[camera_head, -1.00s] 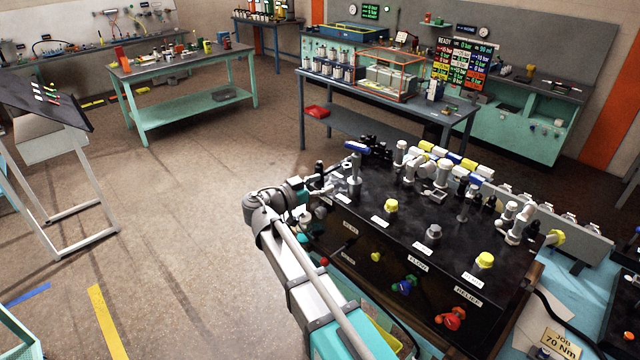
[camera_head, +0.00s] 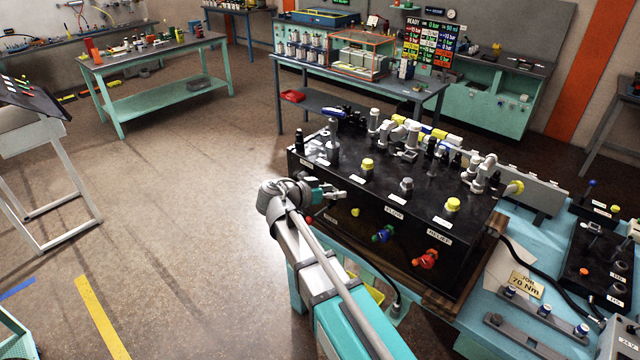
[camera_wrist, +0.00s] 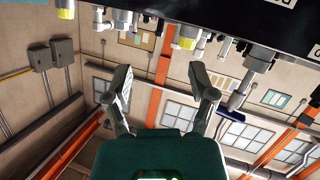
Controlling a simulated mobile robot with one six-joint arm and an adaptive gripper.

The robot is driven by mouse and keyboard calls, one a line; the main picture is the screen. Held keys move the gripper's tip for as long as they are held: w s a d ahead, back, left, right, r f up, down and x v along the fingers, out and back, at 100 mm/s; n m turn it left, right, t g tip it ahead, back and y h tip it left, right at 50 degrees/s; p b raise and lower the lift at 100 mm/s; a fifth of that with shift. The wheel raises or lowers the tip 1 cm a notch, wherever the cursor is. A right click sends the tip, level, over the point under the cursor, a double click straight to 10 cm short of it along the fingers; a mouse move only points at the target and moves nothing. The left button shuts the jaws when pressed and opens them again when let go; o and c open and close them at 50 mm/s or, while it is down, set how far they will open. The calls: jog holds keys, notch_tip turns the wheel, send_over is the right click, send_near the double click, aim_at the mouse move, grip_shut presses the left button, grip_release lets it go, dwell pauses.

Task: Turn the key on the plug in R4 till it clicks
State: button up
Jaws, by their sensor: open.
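The black hydraulic block (camera_head: 312,198) stands on the right-hand bench in the head view. Its front face carries a yellow plug (camera_head: 355,212), a blue plug (camera_head: 383,234) and a red plug (camera_head: 427,260). I cannot read an R4 label or make out which plug has the key. My gripper (camera_head: 338,195) is open and empty near the front face's left end; I cannot tell whether it touches. In the wrist view my open fingers (camera_wrist: 160,85) have nothing between them. A yellow-ended fitting (camera_wrist: 187,38) and a grey fitting (camera_wrist: 262,58) show beyond them.
Several fittings stand on the block's top, including a blue-handled one (camera_head: 334,115) and yellow-capped ones (camera_head: 452,205). A black hose (camera_head: 540,268) runs to the right. A "JOB 70 Nm" card (camera_head: 526,284) lies on the bench (camera_head: 475,300).

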jog(key=s+d+f+n+g+y+b, duration=0.7)
jog(key=s+d+f+y, duration=0.4)
jog(key=s+d+f, duration=0.6)
jog(key=shift+d+f+n+g+y, duration=0.3)
jog(key=shift+d+f+g, duration=0.6)
jog(key=shift+d+f, duration=0.9)
jog(key=shift+a+f, duration=0.1)
jog(key=shift+a, duration=0.05)
jog(key=shift+c, duration=1)
